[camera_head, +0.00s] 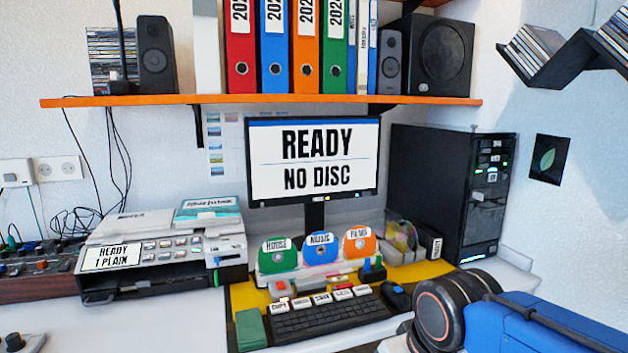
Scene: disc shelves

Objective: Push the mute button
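No button that I can read as mute shows. A row of white labelled keys (322,298) stands along the back of the black keyboard (330,318) on the desk; the leftmost seems to read COPY, and the other labels are too small to read surely. The printer (160,250) at left also has several small buttons, with a panel reading READY 1 PLAIN. My gripper is not in view; only a blue part of my arm with dark rings shows at the lower right, right of the keyboard and mouse (396,296).
The monitor (314,160) reads READY, NO DISC. Green, blue and orange discs (320,248) stand in a holder behind the keyboard. A black computer tower (425,190) stands at right. An orange shelf (270,99) holds binders and speakers above.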

